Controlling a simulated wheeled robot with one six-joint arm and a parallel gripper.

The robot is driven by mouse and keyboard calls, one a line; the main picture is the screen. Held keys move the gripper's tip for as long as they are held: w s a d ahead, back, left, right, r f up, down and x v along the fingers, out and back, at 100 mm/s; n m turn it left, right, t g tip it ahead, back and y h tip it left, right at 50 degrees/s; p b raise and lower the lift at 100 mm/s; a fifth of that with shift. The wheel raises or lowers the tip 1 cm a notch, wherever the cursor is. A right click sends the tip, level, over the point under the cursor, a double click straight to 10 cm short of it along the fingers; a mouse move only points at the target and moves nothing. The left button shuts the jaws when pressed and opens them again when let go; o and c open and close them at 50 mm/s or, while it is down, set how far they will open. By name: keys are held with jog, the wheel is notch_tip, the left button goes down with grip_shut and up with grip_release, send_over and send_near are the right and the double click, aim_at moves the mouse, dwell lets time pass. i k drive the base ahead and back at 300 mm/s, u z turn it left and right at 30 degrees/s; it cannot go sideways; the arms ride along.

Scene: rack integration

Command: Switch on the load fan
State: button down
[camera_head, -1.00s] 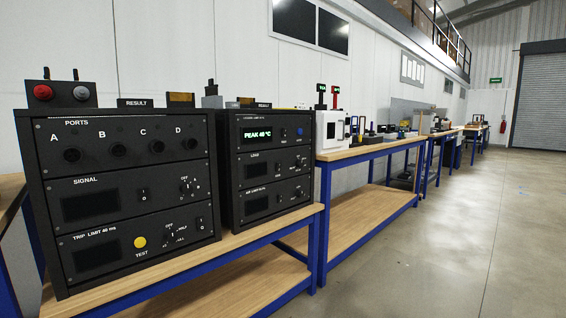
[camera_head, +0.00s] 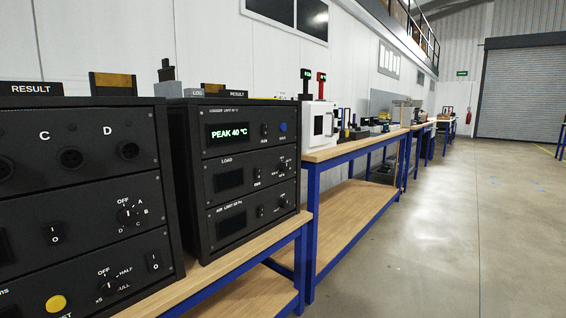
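The second black rack unit (camera_head: 189,170) stands on the wooden bench, left of the picture's middle. Its top panel has a lit green display (camera_head: 229,131) reading "PEAK 40 °C" and a blue button (camera_head: 283,127). Its middle panel is labelled LOAD, with a dark display (camera_head: 229,180), a small rocker switch (camera_head: 257,174) and a knob (camera_head: 287,168) at right. Its bottom panel has another dark display (camera_head: 231,224) and similar controls. The small lettering and the switch positions are too small to read. No fan shows plainly. My gripper is not in view.
A larger black unit (camera_head: 90,225) with ports and a yellow button (camera_head: 56,303) fills the near left. A white box (camera_head: 316,124) and smaller devices stand on the benches beyond. The concrete floor (camera_head: 440,240) at right is clear.

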aim_at(257, 172)
jog(key=u, duration=0.4)
jog(key=i, duration=1.15)
jog(key=u, duration=0.8)
